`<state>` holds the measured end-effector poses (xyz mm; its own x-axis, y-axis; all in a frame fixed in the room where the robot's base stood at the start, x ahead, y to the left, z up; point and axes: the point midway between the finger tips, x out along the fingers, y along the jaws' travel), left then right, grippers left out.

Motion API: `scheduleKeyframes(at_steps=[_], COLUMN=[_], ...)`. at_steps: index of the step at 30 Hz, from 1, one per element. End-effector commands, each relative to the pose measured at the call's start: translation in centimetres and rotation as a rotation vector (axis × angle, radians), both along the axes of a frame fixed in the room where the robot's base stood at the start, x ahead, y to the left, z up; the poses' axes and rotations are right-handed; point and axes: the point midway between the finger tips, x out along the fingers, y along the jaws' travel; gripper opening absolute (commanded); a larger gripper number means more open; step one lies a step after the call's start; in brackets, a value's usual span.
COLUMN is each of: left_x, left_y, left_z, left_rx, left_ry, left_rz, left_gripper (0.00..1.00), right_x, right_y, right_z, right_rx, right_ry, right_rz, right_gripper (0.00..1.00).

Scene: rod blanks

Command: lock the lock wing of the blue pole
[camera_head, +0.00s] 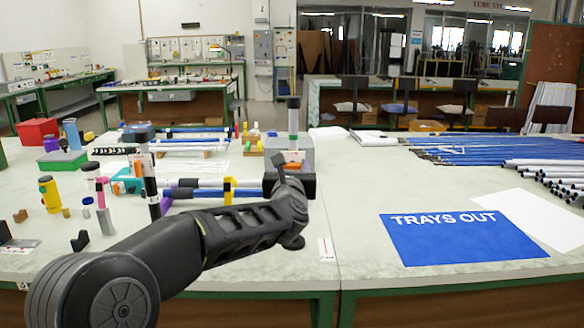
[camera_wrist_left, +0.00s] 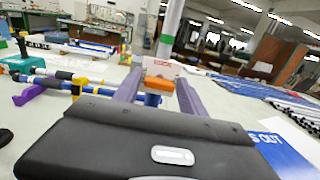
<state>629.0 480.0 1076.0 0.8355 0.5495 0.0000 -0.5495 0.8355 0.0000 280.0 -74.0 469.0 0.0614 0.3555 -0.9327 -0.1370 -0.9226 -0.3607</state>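An upright pole (camera_head: 293,118) with a black top, white tube and green band stands beyond my left gripper. Its green band also shows in the left wrist view (camera_wrist_left: 166,38). An orange wing (camera_wrist_left: 158,84) sits low in front of it, with a blue tube part (camera_wrist_left: 152,99) just below; I take these for the lock wing and blue pole. My left gripper (camera_head: 288,188) is in front of the pole. In the left wrist view its fingers (camera_wrist_left: 158,76) are apart, one on each side of the orange wing; contact cannot be told. My right gripper is not in view.
Lying blue and black poles (camera_head: 215,193) rest in a yellow holder (camera_head: 228,190) to the left. Another banded pole (camera_head: 150,180) stands farther left. A blue "TRAYS OUT" mat (camera_head: 460,238) lies right, with many rods (camera_head: 500,150) behind.

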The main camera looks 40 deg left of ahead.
Motion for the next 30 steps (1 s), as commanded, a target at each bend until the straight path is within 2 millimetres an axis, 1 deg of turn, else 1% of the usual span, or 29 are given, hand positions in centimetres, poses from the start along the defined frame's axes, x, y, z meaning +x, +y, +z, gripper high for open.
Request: scheduleKeyframes(at_steps=[1, 2, 17, 25, 30], left_x=[-0.01, -0.01, -0.01, -0.01, 0.03], left_y=[-0.01, -0.01, -0.02, -0.04, -0.14], left_z=[0.00, 0.01, 0.00, -0.03, -0.07], left_rx=[0.000, 0.000, 0.000, 0.013, 0.051], left_ry=[0.000, 0.000, 0.000, 0.008, 0.032], left_rz=[0.000, 0.000, 0.000, 0.000, -0.002], left_gripper=[0.44, 0.41, 0.00, 0.00, 0.00], right_x=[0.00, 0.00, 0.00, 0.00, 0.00], right_y=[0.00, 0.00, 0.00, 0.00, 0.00], right_z=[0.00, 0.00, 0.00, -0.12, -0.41], right_rx=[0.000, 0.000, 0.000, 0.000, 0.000], right_ry=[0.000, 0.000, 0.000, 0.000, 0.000], right_rz=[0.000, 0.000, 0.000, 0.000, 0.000], right_gripper=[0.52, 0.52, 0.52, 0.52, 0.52])
